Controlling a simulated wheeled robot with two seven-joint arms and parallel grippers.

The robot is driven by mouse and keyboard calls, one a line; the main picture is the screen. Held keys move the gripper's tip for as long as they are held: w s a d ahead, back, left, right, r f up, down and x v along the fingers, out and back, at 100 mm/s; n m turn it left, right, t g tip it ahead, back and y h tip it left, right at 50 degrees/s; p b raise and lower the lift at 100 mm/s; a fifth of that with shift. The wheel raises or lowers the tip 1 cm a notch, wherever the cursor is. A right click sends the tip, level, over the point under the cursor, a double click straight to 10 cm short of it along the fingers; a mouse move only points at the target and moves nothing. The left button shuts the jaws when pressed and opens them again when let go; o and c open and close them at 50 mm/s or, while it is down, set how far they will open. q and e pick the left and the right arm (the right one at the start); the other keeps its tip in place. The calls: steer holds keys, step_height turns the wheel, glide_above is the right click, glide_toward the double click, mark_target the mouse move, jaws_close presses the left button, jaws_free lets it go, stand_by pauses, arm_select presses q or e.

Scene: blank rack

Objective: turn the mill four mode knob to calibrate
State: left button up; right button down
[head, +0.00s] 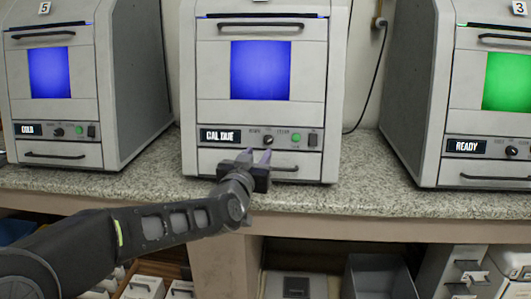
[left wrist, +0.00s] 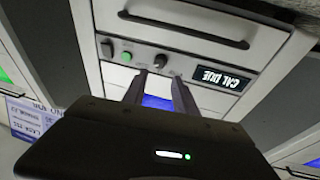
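The middle mill (head: 211,60) stands between the mills marked 5 and 3; its own number is cut off at the top edge. The small dark mode knob (head: 268,139) sits right of the display and also shows in the left wrist view (left wrist: 160,61). The knob's setting is too small to read. My left gripper (head: 254,156) is in front of the panel, just below the knob. In the left wrist view its fingers (left wrist: 158,86) are apart and empty, pointing toward the knob. My right gripper is not in view.
A green button (head: 296,138) and a dark switch (head: 313,140) sit right of the knob. A drawer handle (head: 285,168) is below. Mill 5 (head: 137,70) reads COLD and mill 3 (head: 415,80) reads READY. The granite counter (head: 365,165) is bare between mills.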

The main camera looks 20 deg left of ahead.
mark_target(267, 142)
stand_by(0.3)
arm_select(q)
steer(key=w, duration=0.5)
steer(key=w+a, duration=0.1)
steer(key=w, duration=0.1)
steer(key=shift+w+a+f, duration=0.1)
steer(key=shift+w, duration=0.3)
steer(key=shift+c, duration=0.4)
jaws_close()
